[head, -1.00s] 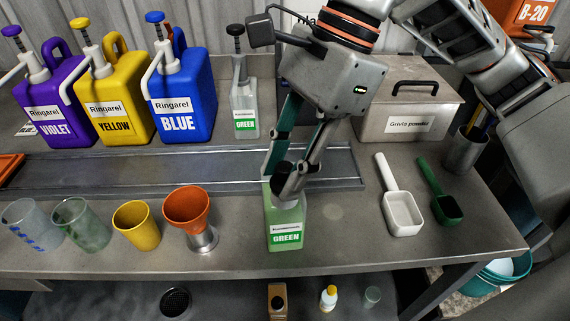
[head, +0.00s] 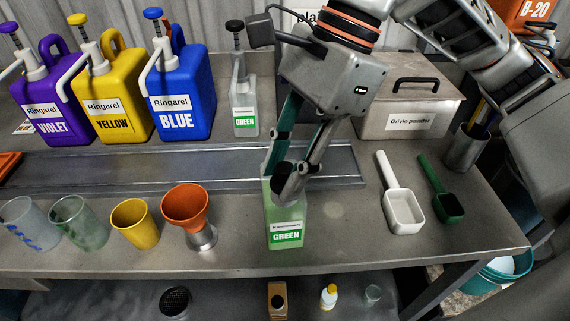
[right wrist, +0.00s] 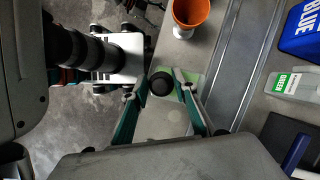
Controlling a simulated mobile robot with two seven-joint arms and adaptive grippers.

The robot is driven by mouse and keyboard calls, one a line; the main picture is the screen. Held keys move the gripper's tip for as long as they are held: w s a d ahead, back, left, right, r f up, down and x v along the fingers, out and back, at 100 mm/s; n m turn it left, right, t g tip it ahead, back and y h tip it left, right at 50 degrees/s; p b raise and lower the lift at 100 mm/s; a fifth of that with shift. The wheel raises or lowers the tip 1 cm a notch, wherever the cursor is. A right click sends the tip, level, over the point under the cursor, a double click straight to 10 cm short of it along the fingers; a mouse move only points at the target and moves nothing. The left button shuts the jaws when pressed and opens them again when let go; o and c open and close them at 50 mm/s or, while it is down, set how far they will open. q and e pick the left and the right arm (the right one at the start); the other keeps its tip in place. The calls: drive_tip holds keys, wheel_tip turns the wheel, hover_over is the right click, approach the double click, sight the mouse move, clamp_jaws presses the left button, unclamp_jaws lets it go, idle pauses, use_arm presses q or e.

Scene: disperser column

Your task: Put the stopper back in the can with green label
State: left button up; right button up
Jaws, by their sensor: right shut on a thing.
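The can with the green label (head: 285,225) stands upright near the front edge of the bench, a translucent pale green container. My right gripper (head: 284,183) points down over its top, in front of its neck. In the right wrist view the gripper (right wrist: 163,86) is shut on the black round stopper (right wrist: 161,83), which lies over the can's green top (right wrist: 190,80). The fingers hide the can's mouth, so I cannot tell whether the stopper is seated or just above it. My left gripper is not in view.
A second GREEN-labelled bottle (head: 244,105) with a pump stands behind the metal rail (head: 170,170). Left of the can are an orange funnel (head: 186,203) and a yellow cup (head: 135,224). A white scoop (head: 403,212) and green scoop (head: 447,208) lie to the right.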

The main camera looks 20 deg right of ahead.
drive_tip(key=o, duration=1.4)
drive_tip(key=shift+c, duration=0.2)
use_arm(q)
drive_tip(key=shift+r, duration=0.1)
use_arm(e)
drive_tip(key=shift+r, duration=0.15)
drive_tip(key=shift+r+p, duration=2.1)
drive_tip(key=shift+r, duration=1.3)
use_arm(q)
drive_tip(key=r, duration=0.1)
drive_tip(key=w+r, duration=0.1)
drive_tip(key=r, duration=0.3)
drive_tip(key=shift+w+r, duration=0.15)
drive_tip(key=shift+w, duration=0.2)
use_arm(e)
clamp_jaws()
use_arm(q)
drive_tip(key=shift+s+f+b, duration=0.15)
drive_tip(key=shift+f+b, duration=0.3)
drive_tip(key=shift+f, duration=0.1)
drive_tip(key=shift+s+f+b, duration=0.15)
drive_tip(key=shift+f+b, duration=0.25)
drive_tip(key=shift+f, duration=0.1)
use_arm(e)
drive_tip(key=shift+f, duration=1.2)
